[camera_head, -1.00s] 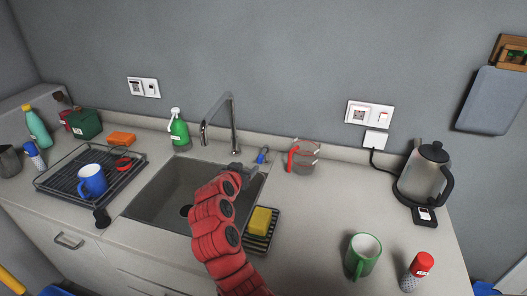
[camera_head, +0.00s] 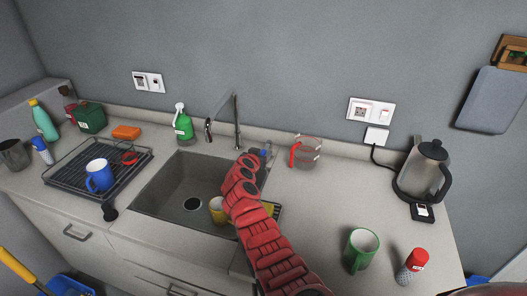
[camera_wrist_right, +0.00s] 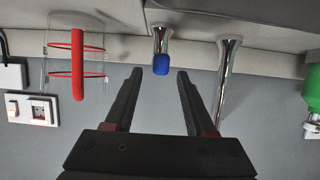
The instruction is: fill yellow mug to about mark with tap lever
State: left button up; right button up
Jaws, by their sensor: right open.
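The yellow mug (camera_head: 216,211) stands in the sink basin, right of the drain, partly hidden behind my right arm. Its inside and mark cannot be made out. The tap (camera_head: 237,125) rises behind the sink, and no water shows at its spout; its post also shows in the right wrist view (camera_wrist_right: 226,85). The blue-tipped tap lever (camera_wrist_right: 161,62) stands on a metal base right of the tap. My right gripper (camera_wrist_right: 160,74) is open, with the lever's blue tip ahead, between its fingertips in the picture. Contact cannot be told. My left gripper is not in view.
A clear jug with red handle (camera_head: 305,152) stands right of the lever. A sponge dish (camera_head: 271,209) is half hidden by my arm. A rack with a blue mug (camera_head: 99,176) is left.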

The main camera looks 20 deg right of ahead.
aim_at(266, 149)
jog(key=shift+w+d+f+b, duration=0.3)
jog(key=shift+w+b, duration=0.05)
jog(key=shift+b, duration=0.05)
jog(key=shift+b+x, duration=0.35)
jog(key=shift+x, duration=0.4)
jog(key=shift+w, duration=0.25)
grip_shut()
dwell(0.6)
